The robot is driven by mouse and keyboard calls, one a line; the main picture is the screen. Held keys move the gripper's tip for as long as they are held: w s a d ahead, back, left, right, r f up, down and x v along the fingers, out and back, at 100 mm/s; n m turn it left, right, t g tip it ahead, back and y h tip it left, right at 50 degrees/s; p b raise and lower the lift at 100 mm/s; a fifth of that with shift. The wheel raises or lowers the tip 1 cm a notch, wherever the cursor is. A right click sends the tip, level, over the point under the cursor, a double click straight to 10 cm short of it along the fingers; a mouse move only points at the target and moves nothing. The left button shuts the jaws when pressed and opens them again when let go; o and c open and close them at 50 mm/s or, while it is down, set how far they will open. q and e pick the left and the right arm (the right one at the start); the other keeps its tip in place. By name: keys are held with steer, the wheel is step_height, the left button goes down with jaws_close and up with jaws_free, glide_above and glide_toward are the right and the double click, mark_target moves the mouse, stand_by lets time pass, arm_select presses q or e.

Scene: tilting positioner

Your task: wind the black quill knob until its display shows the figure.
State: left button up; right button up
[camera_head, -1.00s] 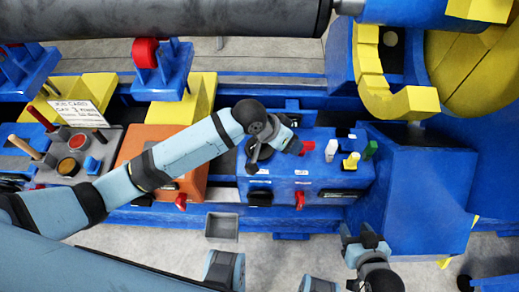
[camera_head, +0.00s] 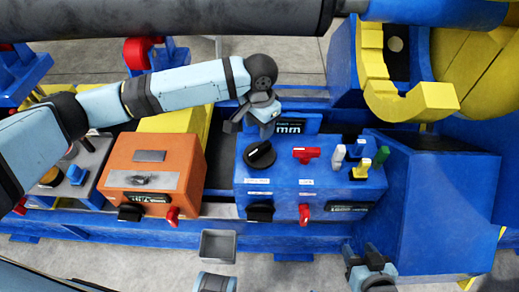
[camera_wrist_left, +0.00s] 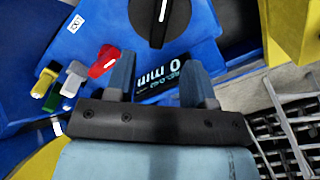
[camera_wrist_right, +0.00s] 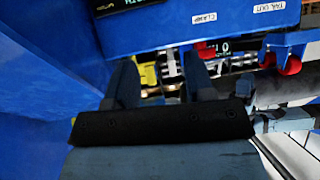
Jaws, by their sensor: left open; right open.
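The black quill knob (camera_head: 260,154) sits on top of the blue box (camera_head: 310,186). The left wrist view shows it upright with a white line on its grip bar (camera_wrist_left: 162,14). Behind it, the display (camera_head: 290,127) shows "mm", its left part hidden by my left gripper. In the left wrist view the display (camera_wrist_left: 165,77) appears upside down and seems to read 0 mm. My left gripper (camera_head: 250,122) is open and empty, above and behind the knob, apart from it. My right gripper (camera_head: 368,258) is open and empty, low in front of the box's right side.
A red handle (camera_head: 305,214) is on the box's front. An orange box (camera_head: 155,165) stands left. A grey bin (camera_head: 217,246) is in front.

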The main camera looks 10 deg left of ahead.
mark_target(259, 148)
arm_select(q)
step_height(259, 148, down, 9)
steer(key=shift+f+b, duration=0.15)
steer(key=shift+b, duration=0.7)
steer(key=shift+f, duration=0.3)
arm_select(e)
steer(key=shift+w+a+r+t, duration=0.15)
steer(key=shift+w+a+t, duration=0.05)
steer(key=shift+t, duration=0.1)
arm_select(q)
steer(key=shift+c, duration=0.2)
jaws_close()
steer(key=r+m+p, duration=0.1)
steer(key=p, duration=0.3)
steer(key=m+p, duration=0.2)
steer(key=p, duration=0.1)
steer(key=shift+f, duration=0.25)
steer(key=shift+f+m, duration=0.25)
steer(key=shift+m, duration=0.15)
arm_select(e)
steer(key=shift+s+d+r+g, duration=0.2)
steer(key=shift+r+g, duration=0.05)
steer(key=shift+r, duration=0.15)
steer(key=shift+s+d+r+g, duration=0.15)
steer(key=shift+r+g, duration=0.1)
steer(key=shift+r, duration=0.1)
